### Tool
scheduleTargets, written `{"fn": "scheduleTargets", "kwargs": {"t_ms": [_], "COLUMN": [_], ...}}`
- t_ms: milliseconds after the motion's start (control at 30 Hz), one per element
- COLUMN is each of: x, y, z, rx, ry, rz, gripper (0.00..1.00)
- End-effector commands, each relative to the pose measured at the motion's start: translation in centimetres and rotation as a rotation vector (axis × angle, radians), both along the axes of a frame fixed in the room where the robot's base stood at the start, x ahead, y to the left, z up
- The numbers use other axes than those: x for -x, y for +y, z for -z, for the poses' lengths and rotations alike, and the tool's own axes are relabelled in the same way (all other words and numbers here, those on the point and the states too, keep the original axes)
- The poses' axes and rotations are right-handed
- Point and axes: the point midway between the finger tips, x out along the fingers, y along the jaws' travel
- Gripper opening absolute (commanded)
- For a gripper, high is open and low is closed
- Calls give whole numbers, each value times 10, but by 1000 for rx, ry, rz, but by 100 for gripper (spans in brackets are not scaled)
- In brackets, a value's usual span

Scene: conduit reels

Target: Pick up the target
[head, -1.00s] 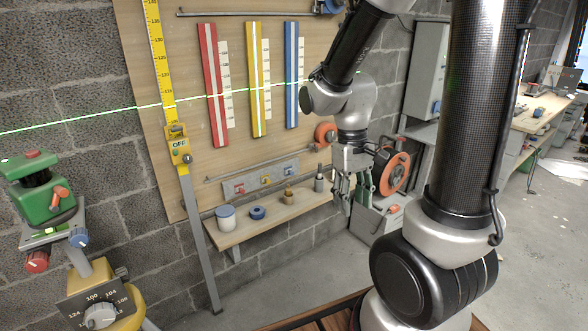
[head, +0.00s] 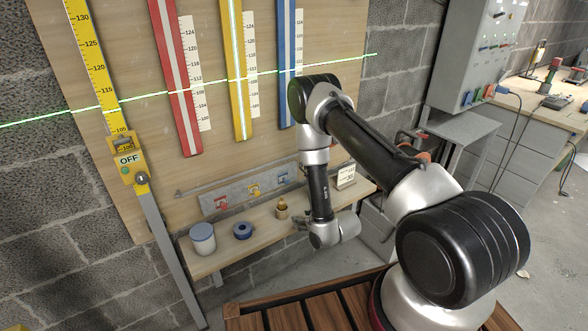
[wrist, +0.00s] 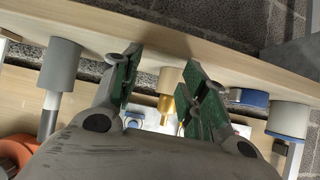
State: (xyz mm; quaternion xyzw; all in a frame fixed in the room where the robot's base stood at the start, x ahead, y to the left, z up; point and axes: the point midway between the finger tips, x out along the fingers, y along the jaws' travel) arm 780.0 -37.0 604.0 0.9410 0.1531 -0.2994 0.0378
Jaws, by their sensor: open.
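No object is marked as the target, so I cannot tell which one it is. On the wooden shelf (head: 215,262) stand a white jar with a blue-grey lid (head: 203,239), a blue ring-shaped roll (head: 242,231) and a small brass piece with a wooden top (head: 282,209). My gripper (wrist: 160,80) is open and empty, with green-padded fingers. In the wrist view the brass piece (wrist: 167,105) shows between the fingers, beyond their tips and apart from them. A grey cylinder (wrist: 60,65) stands left of the fingers there. In the head view my arm hides the grey cylinder.
A small white card (head: 345,176) stands at the shelf's right end. Red (head: 178,85), yellow (head: 238,75) and blue (head: 285,60) strips and a yellow levelling staff (head: 97,70) are on the board behind. An orange reel (wrist: 15,150) is near the gripper.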

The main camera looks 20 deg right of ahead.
Motion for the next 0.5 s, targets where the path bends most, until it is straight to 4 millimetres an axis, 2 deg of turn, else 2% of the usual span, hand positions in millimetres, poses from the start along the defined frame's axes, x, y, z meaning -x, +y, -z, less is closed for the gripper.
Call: {"fn": "scheduleTargets", "kwargs": {"t_ms": [33,100,200,333,500], "x": [-18,-34,-43,-50,-68], "y": [5,9,11,12,18], "z": [-23,-52,-82,-100,-99], "rx": [-30,-69,-106,-126,-126], "ry": [-107,-238,-367,-442,-450], "rz": [-1,0,3,7,5], "gripper": [44,44,44,44,44]}}
